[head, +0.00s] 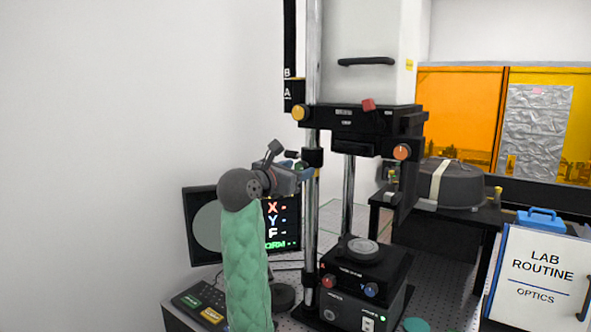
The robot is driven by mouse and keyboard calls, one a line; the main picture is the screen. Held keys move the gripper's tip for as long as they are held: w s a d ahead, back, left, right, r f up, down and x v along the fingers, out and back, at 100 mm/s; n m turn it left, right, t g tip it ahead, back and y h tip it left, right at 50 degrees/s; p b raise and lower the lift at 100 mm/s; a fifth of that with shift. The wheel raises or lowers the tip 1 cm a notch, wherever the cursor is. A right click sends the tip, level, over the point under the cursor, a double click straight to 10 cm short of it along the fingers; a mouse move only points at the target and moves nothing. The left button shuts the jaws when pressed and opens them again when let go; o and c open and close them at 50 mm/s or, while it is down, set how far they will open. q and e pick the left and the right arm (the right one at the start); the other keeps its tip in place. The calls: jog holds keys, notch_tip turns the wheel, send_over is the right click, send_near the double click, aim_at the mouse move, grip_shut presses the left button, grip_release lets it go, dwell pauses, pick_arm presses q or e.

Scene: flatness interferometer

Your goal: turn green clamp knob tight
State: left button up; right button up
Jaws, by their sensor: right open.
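The interferometer's tall chrome column (312,210) stands in the middle of the head view, with a black clamp collar (314,157) around it. A small bit of green, which looks like the clamp knob (299,165), shows at the collar's left side, mostly hidden by my gripper. My right gripper (297,167) is at the end of the arm in the green quilted sleeve. It is open, with its fingers at the left of the collar, close to the knob. I cannot tell whether they touch it. My left gripper is out of view.
The black optical head (365,118) with yellow, red and orange knobs overhangs the black base unit (352,290). A monitor (204,228) stands behind my arm. A keypad box (200,303) lies low left. A white Lab Routine board (540,275) stands at right.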

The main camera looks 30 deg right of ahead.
jog(key=shift+c, duration=0.2)
jog(key=c, duration=0.9)
